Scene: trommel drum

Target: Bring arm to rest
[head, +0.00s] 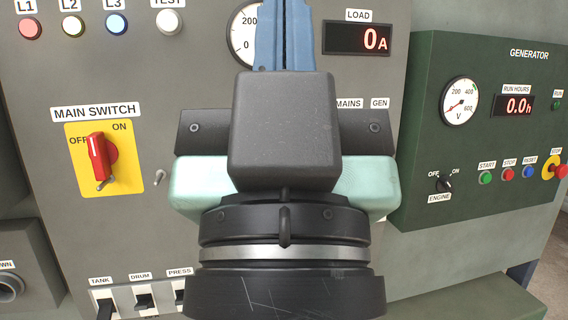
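My gripper (285,22) is in the middle of the head view, seen from behind, and points up the picture in front of the grey control panel (215,75). Its blue fingers lie close together, and I see nothing between them. The fingertips run up to the top edge of the view. My black and mint-green wrist parts hide the panel's lower middle.
Left of my gripper is the red main switch (101,158) on a yellow plate, its handle upright. Below it are small breakers (143,302). Right is the green generator box (480,215) with a gauge, buttons and engine switch. The load display (357,38) reads 0 A.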

